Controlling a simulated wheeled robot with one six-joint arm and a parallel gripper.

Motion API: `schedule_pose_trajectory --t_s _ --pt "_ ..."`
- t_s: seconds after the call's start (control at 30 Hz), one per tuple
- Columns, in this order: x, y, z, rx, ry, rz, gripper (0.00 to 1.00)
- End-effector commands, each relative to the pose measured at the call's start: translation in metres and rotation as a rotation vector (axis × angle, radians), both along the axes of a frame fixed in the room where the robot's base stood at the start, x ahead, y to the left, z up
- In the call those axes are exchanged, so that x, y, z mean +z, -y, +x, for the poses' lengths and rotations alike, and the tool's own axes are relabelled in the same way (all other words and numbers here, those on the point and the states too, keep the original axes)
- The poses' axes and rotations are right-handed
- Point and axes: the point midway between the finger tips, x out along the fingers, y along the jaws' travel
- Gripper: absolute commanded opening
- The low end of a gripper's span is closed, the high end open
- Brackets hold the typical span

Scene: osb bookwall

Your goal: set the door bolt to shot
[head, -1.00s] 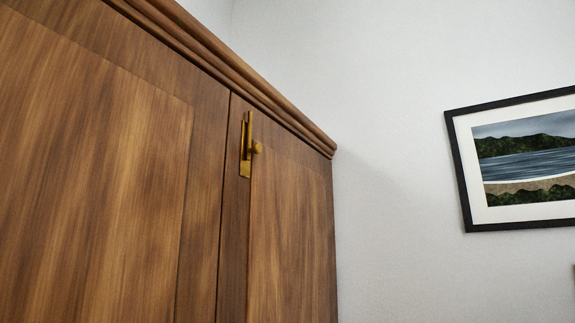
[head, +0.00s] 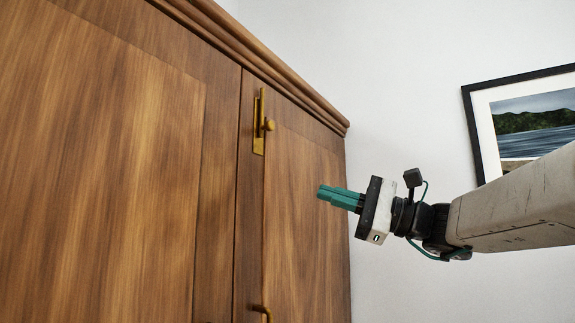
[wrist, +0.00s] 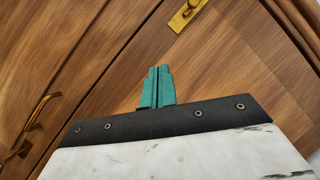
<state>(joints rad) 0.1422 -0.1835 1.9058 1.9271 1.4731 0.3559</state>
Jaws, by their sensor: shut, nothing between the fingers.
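The brass door bolt (head: 259,123) is mounted upright near the top of the right cabinet door, close to the seam between the doors. Its round knob (head: 270,125) sticks out to the right of the plate. In the wrist view part of the bolt (wrist: 184,16) shows at the top edge, cut off by the frame. My gripper (head: 322,192) has teal fingers, shut and empty. It is below and to the right of the bolt in the head view, apart from it. The fingers also show in the wrist view (wrist: 158,72).
The wooden cabinet has a left door (head: 90,170) and a right door (head: 305,215). A brass handle (head: 262,311) sits low on the right door; brass handles (wrist: 40,110) also show in the wrist view. A moulding (head: 250,55) runs along the top. A framed picture (head: 520,115) hangs on the wall.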

Motion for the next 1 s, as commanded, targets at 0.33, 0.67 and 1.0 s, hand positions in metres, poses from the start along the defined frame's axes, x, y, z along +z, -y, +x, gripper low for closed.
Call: schedule_pose_trajectory --t_s 0.33,0.67,1.0 --pt "0.038 0.024 0.021 -0.006 0.016 0.184 0.0" --pt "0.041 0.017 0.022 -0.003 0.016 0.182 0.0" --pt "0.072 -0.037 0.039 -0.001 0.017 0.181 0.0"
